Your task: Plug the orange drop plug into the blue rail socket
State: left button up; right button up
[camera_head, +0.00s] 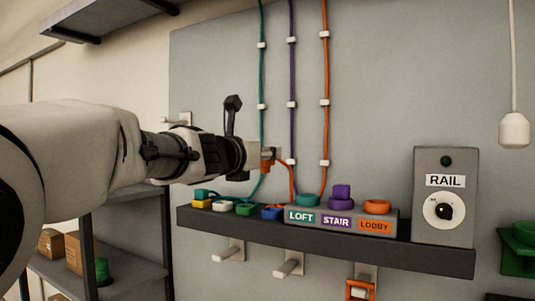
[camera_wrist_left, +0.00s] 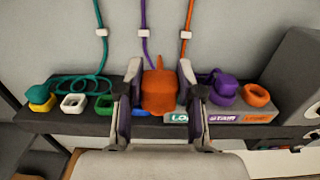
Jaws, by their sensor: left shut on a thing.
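My left gripper (camera_head: 267,154) is shut on the orange drop plug (camera_head: 266,167), holding it above the shelf. In the left wrist view the orange plug (camera_wrist_left: 158,92) sits between the two fingers, narrow end up, with its orange cord running from it. The blue rail socket (camera_head: 271,213) is a low ring on the shelf, just below the held plug and apart from it. In the wrist view the blue socket is mostly hidden behind the plug and left finger. My right gripper is out of view.
On the shelf (camera_head: 350,253), a teal plug (camera_head: 202,194) sits on the yellow socket (camera_head: 201,204), beside white (camera_head: 223,205) and green (camera_head: 246,209) sockets. To the right, a labelled block holds a purple plug (camera_head: 341,191) and empty orange ring (camera_head: 377,206), before the RAIL box (camera_head: 445,165).

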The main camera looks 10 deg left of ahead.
pick_arm(q)
jog(key=w, duration=1.1)
jog(key=shift+w+d, duration=0.25)
jog(key=shift+w, duration=0.05)
jog(key=shift+s, duration=0.1)
